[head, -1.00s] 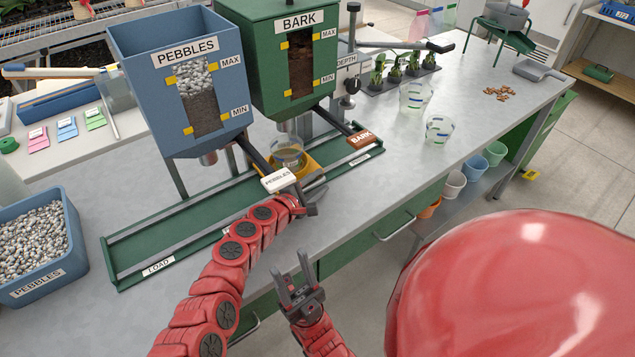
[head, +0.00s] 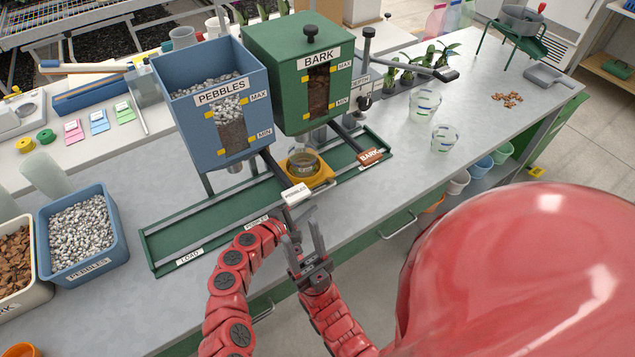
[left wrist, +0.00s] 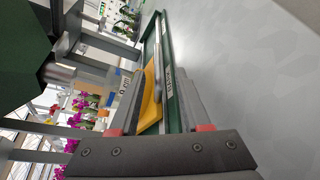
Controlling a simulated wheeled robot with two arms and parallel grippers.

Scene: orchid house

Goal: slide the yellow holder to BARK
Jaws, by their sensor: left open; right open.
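The yellow holder (head: 322,179) sits on the green rail (head: 215,226) with a clear pot (head: 303,162) in it. It is between the PEBBLES lever and the BARK lever. My left gripper (head: 299,214) is open in front of the rail, just below the white PEBBLES handle (head: 297,193); its tips are partly hidden. In the left wrist view the holder (left wrist: 151,98) shows beyond and between the open fingers (left wrist: 158,128); I cannot tell whether they touch it. My right gripper (head: 305,236) is open and empty at the bench's front edge, close to the left one.
The blue PEBBLES hopper (head: 205,130) and green BARK hopper (head: 290,75) stand over the rail. The brown BARK handle (head: 370,157) juts over the rail's right part. A blue pebble bin (head: 120,245) is at left. Clear cups (head: 445,138) stand right of the rail.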

